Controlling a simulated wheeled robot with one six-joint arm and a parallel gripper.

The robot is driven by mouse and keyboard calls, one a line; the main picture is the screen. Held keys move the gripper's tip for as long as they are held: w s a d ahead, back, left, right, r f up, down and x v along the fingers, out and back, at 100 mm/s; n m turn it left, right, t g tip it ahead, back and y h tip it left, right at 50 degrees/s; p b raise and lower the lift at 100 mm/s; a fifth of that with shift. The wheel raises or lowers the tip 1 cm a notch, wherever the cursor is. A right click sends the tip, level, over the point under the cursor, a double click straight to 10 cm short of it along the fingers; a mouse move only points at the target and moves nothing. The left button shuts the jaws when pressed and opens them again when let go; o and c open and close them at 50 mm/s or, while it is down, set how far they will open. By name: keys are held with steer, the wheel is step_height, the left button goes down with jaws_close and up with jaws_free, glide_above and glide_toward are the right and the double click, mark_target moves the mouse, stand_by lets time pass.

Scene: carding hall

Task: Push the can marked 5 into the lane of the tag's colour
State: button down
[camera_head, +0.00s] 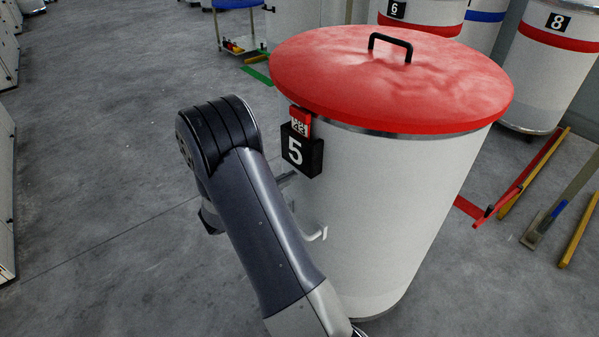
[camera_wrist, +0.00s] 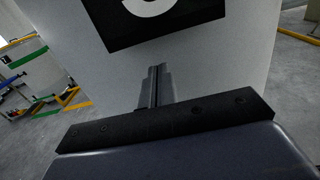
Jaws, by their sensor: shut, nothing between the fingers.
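The can marked 5 (camera_head: 390,205) is a large white drum with a red lid and a black lid handle, standing upright close in front of me. Its black plate with a white 5 (camera_head: 301,150) faces left, and a small red tag (camera_head: 299,122) sits just above it. In the wrist view the can's wall (camera_wrist: 230,55) fills the middle, with the plate (camera_wrist: 150,22) cut off at the top. My gripper (camera_wrist: 157,70) is shut and empty, pointing at the wall below the plate. Whether its tips touch the can is unclear. My arm mostly hides it in the head view.
Floor strips show: green (camera_head: 257,74) behind the can, red (camera_head: 468,207) at its right. A red rail (camera_head: 520,178) and yellow rails lie right. Cans marked 6 (camera_head: 425,14) and 8 (camera_head: 545,65) stand behind. A small cart (camera_head: 237,30) is at the back. Floor on the left is clear.

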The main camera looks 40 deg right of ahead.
steer(key=d+b, duration=0.1)
steer(key=d, duration=1.6)
steer(key=shift+w+b, duration=0.3)
steer(key=shift+b, duration=0.1)
steer(key=w+d+b, duration=0.1)
steer(key=d+b, duration=0.2)
steer(key=d, duration=1.3)
steer(key=shift+w, duration=0.15)
steer(key=w+d, duration=0.2)
steer(key=d, duration=1.4)
steer(key=shift+p, duration=0.35)
